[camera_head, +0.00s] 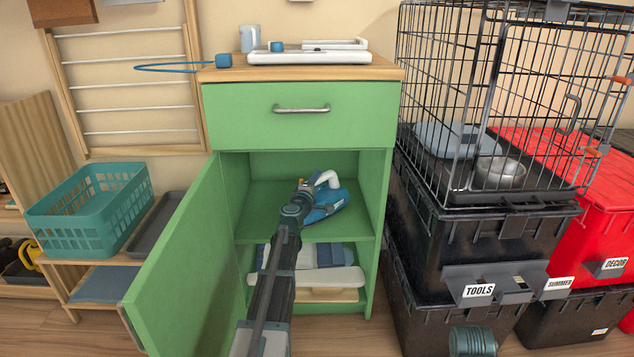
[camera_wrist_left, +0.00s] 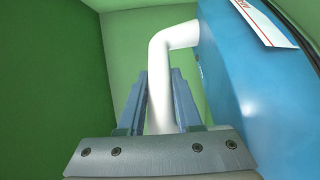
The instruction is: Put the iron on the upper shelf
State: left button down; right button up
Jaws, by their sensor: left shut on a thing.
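The iron (camera_head: 333,198) is blue with a white handle and is inside the green cabinet, at the upper shelf (camera_head: 262,199). My left gripper (camera_head: 304,190) reaches into the cabinet and is shut on the iron's white handle. In the left wrist view the white handle (camera_wrist_left: 160,85) passes between the two fingers of the left gripper (camera_wrist_left: 160,100), with the blue body of the iron (camera_wrist_left: 255,85) to the right. Whether the iron touches the shelf board is hard to tell.
The green cabinet door (camera_head: 180,262) stands open on the left. The lower compartment holds folded cloths (camera_head: 335,254) and a pale board (camera_head: 325,278). A drawer (camera_head: 300,115) above is closed. Black totes (camera_head: 480,240) and a wire crate (camera_head: 500,110) stand close on the right.

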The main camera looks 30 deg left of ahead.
pick_arm(q)
jog(key=shift+f, duration=0.1)
jog(key=c, duration=0.6)
grip_release()
jog(key=shift+r, duration=0.25)
jog(key=v, duration=1.2)
jog(key=shift+f, duration=0.1)
